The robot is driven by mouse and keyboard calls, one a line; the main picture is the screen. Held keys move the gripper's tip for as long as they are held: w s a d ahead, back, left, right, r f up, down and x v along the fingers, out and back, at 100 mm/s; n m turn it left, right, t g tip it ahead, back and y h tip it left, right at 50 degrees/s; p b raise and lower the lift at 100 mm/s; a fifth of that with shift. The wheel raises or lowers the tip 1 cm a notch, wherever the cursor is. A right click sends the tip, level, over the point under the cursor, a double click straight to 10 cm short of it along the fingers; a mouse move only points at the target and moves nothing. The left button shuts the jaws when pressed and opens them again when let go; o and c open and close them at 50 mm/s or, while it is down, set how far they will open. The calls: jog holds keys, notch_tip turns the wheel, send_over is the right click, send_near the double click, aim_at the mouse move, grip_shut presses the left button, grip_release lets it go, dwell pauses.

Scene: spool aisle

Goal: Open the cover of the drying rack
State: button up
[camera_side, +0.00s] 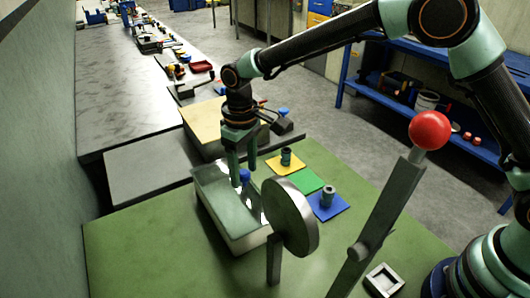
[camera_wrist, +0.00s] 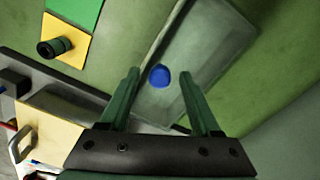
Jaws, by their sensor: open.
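The drying rack (camera_side: 240,240) is a pale, low box on the green table. Its see-through greyish cover (camera_side: 222,200) lies over the top, and it also shows in the wrist view (camera_wrist: 205,50). A round blue knob (camera_side: 244,174) stands on the cover. My gripper (camera_side: 242,178) points down over the rack, open and empty. In the wrist view the blue knob (camera_wrist: 159,76) appears between my two green fingertips (camera_wrist: 160,73), with a gap on each side. I cannot tell whether the fingertips are level with the knob.
A grey disc (camera_side: 289,216) on a post stands at the rack's front right. A lever with a red ball (camera_side: 429,130) rises nearer. Dark spools stand on the yellow mat (camera_side: 275,169) and blue mat (camera_side: 338,207); the green mat (camera_side: 305,181) is bare. A small square tray (camera_side: 384,281) lies in front.

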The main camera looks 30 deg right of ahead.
grip_shut()
jog(key=shift+r, duration=0.1)
dwell(1.2)
